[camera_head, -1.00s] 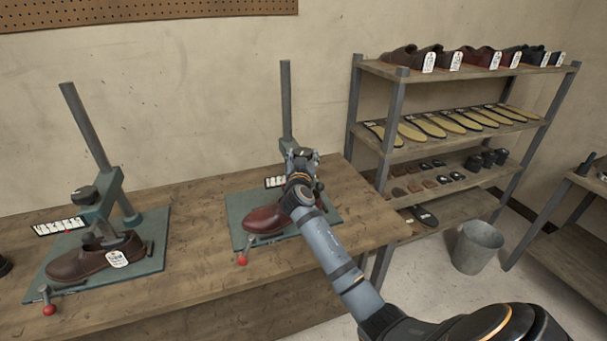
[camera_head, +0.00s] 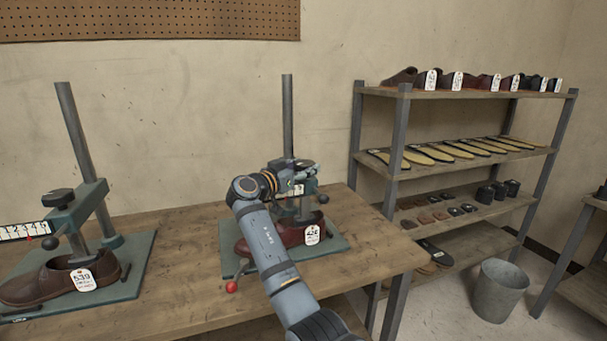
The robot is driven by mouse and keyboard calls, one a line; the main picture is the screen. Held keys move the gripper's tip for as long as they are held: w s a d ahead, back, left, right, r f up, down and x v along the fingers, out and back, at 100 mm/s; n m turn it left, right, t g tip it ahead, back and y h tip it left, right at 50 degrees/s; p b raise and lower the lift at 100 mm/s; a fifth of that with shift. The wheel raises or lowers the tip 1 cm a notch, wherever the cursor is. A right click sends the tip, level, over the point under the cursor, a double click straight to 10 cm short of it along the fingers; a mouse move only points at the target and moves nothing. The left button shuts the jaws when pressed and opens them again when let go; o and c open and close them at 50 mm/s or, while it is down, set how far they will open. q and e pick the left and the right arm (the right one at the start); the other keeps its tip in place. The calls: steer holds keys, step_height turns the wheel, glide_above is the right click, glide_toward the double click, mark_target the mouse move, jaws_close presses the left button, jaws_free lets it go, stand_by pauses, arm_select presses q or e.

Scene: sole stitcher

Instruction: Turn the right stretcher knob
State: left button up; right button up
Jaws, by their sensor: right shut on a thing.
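The right stretcher stands on a green base plate (camera_head: 233,258), with a grey upright post (camera_head: 287,115) at the back. A dark red shoe (camera_head: 291,230) with a white tag (camera_head: 312,235) is mounted on it. My left gripper is not in view.
The left stretcher holds a brown shoe (camera_head: 45,284) and has a black knob (camera_head: 57,197). A red-tipped lever (camera_head: 231,286) sticks out at the right stretcher's front. Wooden shelves (camera_head: 465,94) with shoes and soles and a metal bucket (camera_head: 503,290) stand to the right.

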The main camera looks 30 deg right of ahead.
stand_by(0.4)
steer(key=o, duration=1.2)
steer(key=v, duration=1.2)
